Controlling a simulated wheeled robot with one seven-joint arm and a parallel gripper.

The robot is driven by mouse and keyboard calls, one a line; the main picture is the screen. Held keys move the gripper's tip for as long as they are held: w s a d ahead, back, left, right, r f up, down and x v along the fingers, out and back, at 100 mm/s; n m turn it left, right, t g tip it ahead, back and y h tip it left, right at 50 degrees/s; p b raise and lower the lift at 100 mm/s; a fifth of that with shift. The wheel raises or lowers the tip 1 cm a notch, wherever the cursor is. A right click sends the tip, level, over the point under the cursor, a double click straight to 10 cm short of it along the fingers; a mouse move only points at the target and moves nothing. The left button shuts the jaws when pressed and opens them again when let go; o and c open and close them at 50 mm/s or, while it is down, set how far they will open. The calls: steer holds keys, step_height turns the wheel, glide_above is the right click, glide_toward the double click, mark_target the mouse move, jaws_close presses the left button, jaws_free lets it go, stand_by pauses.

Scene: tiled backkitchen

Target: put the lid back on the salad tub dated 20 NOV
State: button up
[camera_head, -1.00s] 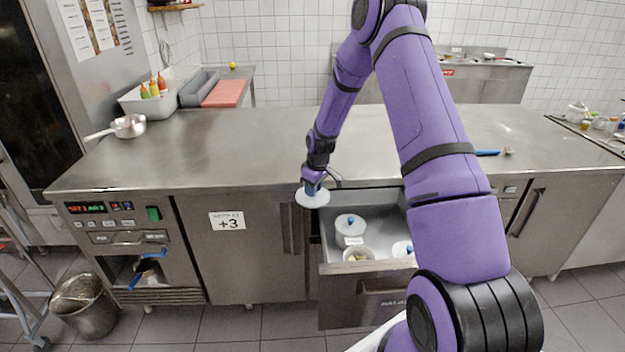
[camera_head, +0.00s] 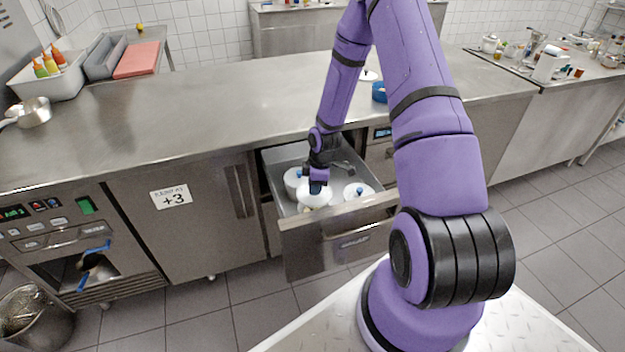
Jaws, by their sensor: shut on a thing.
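My gripper (camera_head: 317,188) is shut on a round white lid (camera_head: 309,199) by its blue knob. The lid is inside the open drawer (camera_head: 276,200), over the front-left tub, and hides nearly all of it. I cannot tell whether the lid touches the tub's rim. A lidded white tub (camera_head: 291,180) with a blue knob stands behind and to the left. Another lidded white tub (camera_head: 357,191) with a blue knob stands to the right. No date on any tub is legible.
The steel worktop (camera_head: 220,100) above the drawer is mostly clear. A blue round object (camera_head: 379,92) stands on it behind my arm. The drawer front (camera_head: 340,213) is pulled out towards me.

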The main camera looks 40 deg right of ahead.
mark_target(314, 198)
steer(key=shift+f, duration=2.85)
steer(key=shift+f, duration=0.1)
steer(key=o, duration=1.5)
steer(key=shift+c, duration=0.2)
steer(key=shift+r, duration=3.5)
jaws_close()
